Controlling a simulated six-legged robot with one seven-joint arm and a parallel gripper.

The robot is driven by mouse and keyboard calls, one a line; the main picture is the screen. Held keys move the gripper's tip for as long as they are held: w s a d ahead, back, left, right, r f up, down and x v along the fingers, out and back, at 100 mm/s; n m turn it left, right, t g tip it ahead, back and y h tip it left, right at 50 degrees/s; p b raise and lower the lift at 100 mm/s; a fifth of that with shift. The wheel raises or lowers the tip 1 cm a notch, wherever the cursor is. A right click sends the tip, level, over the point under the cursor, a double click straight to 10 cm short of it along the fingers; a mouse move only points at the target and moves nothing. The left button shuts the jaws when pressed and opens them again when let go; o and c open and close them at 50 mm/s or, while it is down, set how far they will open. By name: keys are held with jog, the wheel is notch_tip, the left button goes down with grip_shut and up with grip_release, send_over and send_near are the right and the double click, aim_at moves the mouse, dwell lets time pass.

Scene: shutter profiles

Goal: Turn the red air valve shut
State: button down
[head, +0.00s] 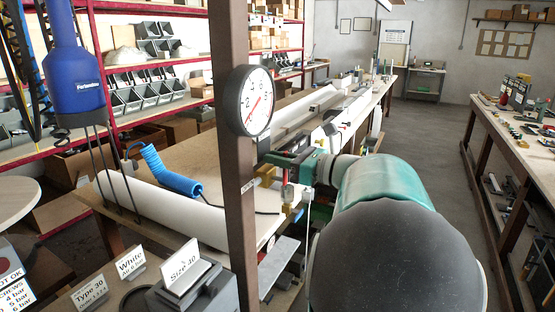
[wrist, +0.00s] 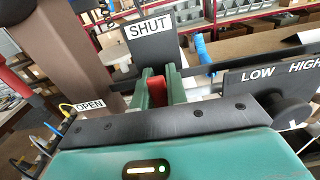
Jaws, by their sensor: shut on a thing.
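The red air valve handle (wrist: 156,90) shows in the wrist view between the two green fingers of my gripper (wrist: 160,72), which is shut on it. Most of the handle and the valve's body are hidden by the fingers and the gripper's dark front edge. The handle is just below the SHUT sign (wrist: 149,30); the OPEN sign (wrist: 90,105) is further left and lower. In the head view my gripper (head: 297,168) is at the valve, right of the brown post, with brass fittings (head: 266,174) beside it.
A round pressure gauge (head: 256,101) with a red needle is on the brown post (head: 233,190). A LOW/HIGH plate (wrist: 270,76) with a dark knob stands right of my gripper. A blue coiled hose (head: 170,172) and a white roll (head: 160,208) lie on the bench to the left.

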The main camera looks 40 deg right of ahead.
dwell(0.3)
jog(key=c, duration=1.4)
grip_release()
jog(key=v, duration=1.3)
jog(key=shift+s, duration=0.4)
jog(key=shift+d, duration=0.1)
